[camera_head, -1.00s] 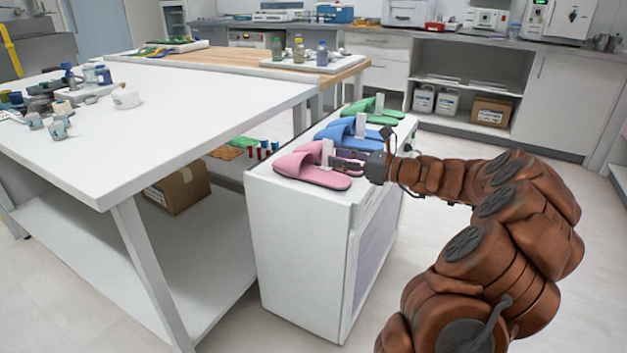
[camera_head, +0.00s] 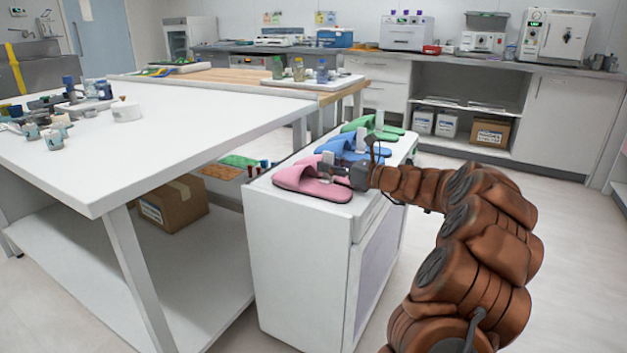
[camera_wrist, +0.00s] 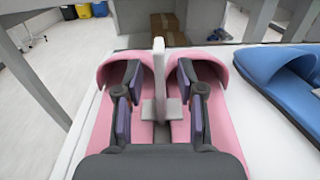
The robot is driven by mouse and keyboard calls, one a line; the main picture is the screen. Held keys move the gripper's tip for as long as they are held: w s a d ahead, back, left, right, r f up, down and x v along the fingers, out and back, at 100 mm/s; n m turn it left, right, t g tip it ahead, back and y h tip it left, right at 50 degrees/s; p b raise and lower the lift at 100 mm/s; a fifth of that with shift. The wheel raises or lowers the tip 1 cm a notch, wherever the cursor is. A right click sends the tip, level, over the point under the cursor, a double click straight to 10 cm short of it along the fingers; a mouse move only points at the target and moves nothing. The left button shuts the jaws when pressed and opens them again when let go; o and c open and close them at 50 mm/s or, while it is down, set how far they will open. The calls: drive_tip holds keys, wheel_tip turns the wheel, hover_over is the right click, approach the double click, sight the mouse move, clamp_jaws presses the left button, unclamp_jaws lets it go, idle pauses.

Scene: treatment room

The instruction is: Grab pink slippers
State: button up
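The pink slippers (camera_head: 299,178) lie side by side on top of the white cabinet (camera_head: 300,215), at its near end. In the wrist view the pair (camera_wrist: 112,130) fills the middle, toes pointing away, with a white upright tab (camera_wrist: 159,85) between them. My gripper (camera_wrist: 159,95) is open, one dark finger on each side of the tab and over each slipper. The fingers look apart from the tab. In the head view my gripper (camera_head: 325,170) is at the slippers and hides part of them. Whether the fingers touch the slippers I cannot tell.
Blue slippers (camera_head: 345,148) lie just behind the pink ones, and green slippers (camera_head: 358,124) beyond those. The blue pair (camera_wrist: 285,85) is close on the right in the wrist view. A white table (camera_head: 170,135) stands left of the cabinet. Floor is clear at right.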

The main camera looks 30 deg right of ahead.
drive_tip(key=shift+c, duration=0.4)
clamp_jaws()
